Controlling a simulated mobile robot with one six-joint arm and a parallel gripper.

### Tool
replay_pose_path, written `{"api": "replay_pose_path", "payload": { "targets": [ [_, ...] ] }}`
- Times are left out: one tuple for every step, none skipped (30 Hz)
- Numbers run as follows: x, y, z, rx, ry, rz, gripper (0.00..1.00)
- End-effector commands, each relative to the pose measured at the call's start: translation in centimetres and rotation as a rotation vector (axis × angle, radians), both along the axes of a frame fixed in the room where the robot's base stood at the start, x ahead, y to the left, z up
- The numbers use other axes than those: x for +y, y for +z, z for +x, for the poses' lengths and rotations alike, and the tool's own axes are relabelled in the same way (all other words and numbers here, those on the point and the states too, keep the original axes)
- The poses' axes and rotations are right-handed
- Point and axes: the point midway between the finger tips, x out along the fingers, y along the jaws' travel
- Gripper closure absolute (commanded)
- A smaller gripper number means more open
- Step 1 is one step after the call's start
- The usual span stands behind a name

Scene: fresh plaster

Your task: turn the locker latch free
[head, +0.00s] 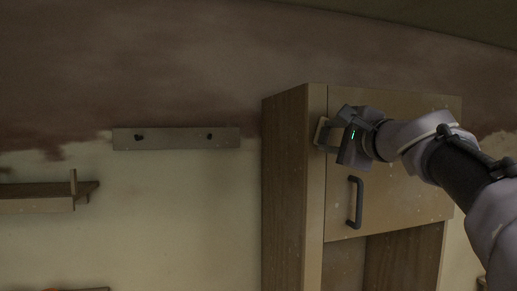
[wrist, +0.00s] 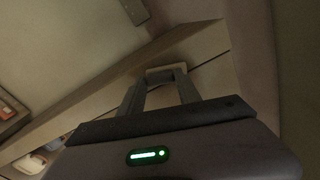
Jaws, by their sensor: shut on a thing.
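The wooden locker (head: 284,190) stands against the wall, and its upper door (head: 410,190) looks shut. The latch (head: 321,131) is a small pale piece at the door's upper left edge, partly hidden by my gripper (head: 333,136). In the wrist view, the latch (wrist: 166,69) shows at the tips of the two fingers of my gripper (wrist: 165,80). The fingers are shut on it. Its exact angle is hard to tell. A dark bar handle (head: 355,202) is on the door below my gripper, apart from it.
A rail with two dark pegs (head: 175,139) is on the wall left of the locker. A wooden shelf (head: 40,204) is at the far left. An open compartment (head: 390,262) lies below the door. My arm covers the door's right part.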

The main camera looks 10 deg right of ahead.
Motion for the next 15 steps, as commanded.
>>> {"api": "replay_pose_path", "payload": {
  "targets": [
    [0.05, -0.17, -0.01, -0.004, 0.000, -0.035, 1.00],
    [0.08, -0.17, -0.01, -0.005, 0.000, -0.057, 1.00],
    [0.13, -0.12, -0.02, -0.006, 0.000, -0.086, 1.00],
    [0.15, -0.07, -0.04, -0.008, 0.000, -0.105, 1.00],
    [0.17, -0.06, -0.04, -0.007, 0.000, -0.124, 1.00],
    [0.20, -0.02, -0.05, -0.009, 0.000, -0.150, 1.00],
    [0.22, 0.02, -0.06, -0.010, 0.000, -0.166, 1.00],
    [0.23, 0.05, -0.06, -0.010, 0.000, -0.181, 1.00],
    [0.24, 0.05, -0.05, -0.011, -0.001, -0.202, 1.00],
    [0.26, 0.08, -0.06, -0.011, -0.001, -0.215, 1.00],
    [0.28, 0.11, -0.06, -0.012, -0.002, -0.227, 1.00],
    [0.28, 0.16, -0.06, -0.013, -0.002, -0.241, 1.00],
    [0.30, 0.16, -0.06, -0.013, -0.002, -0.252, 1.00],
    [0.30, 0.16, -0.06, -0.013, -0.001, -0.261, 1.00],
    [0.32, 0.19, -0.06, -0.013, -0.001, -0.272, 1.00]
  ]
}}
